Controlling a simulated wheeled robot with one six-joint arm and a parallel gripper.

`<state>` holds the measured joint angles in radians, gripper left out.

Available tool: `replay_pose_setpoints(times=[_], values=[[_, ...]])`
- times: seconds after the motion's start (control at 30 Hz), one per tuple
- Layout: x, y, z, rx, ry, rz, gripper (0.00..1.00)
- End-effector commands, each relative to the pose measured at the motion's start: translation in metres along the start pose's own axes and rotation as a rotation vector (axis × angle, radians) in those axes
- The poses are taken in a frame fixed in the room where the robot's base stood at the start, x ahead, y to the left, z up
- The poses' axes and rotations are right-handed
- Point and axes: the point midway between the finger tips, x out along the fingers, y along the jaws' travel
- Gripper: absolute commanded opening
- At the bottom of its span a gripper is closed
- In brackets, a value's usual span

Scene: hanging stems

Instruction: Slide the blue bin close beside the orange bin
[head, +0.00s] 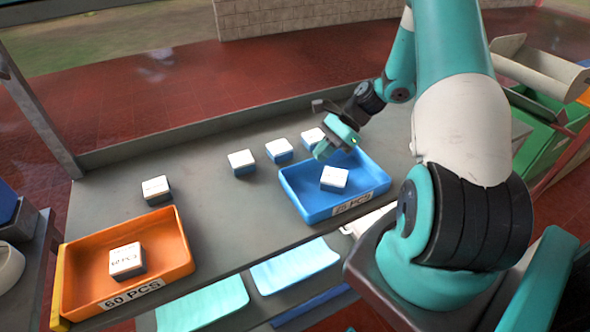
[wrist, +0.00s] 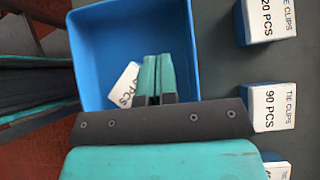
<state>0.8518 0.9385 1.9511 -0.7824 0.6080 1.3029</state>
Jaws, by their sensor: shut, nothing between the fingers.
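The blue bin (head: 298,199) stands on the grey table to the right of the middle in the head view, with a small white-topped box (head: 334,179) inside it. The orange bin (head: 181,245) stands at the table's front left, well apart from the blue bin, and holds another small box (head: 126,261). My gripper (head: 322,152) is over the back of the blue bin. In the wrist view its fingers (wrist: 157,75) are shut together with nothing between them, in front of the blue bin (wrist: 95,50). The fingers partly hide the box (wrist: 125,85) in it. I cannot tell whether they touch the bin.
Several small blue-and-white boxes (head: 242,163) stand in a row behind the blue bin. The table (head: 228,220) between the two bins is clear. Pale green and blue trays (head: 295,266) lie along the front.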

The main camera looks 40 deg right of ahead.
Motion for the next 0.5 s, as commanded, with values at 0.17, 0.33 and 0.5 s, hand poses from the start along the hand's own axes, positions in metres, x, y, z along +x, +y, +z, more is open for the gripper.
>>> replay_pose_setpoints(times=[0.17, 0.33, 0.5], values=[[0.039, 0.001, 0.003, 0.0, -0.002, 0.007, 0.0], [0.064, 0.001, 0.016, -0.003, 0.0, 0.006, 0.0], [0.077, 0.001, 0.026, -0.002, 0.001, 0.004, 0.0]])
